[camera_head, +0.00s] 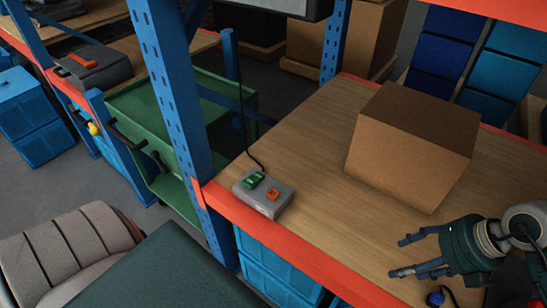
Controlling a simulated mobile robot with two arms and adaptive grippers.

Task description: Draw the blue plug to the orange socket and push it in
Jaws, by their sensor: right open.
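A grey socket box (263,203) sits on the wooden shelf near its left front corner. The orange socket (272,194) is on the right part of its top. A green piece (254,181) is beside it, with a black cable running up from it. The blue plug (436,298) lies low in the picture near the shelf's front edge, with a dark cable at it. My right gripper (398,258) is open above the shelf, with its fingers pointing left. The plug shows just below the fingers, apart from them. My left gripper is not in view.
A large cardboard box (413,146) stands on the shelf behind my right gripper. A blue upright (180,110) rises at the shelf's left end, and an orange beam (290,251) edges its front. The wood between socket box and gripper is clear. A grey seat (70,250) is lower left.

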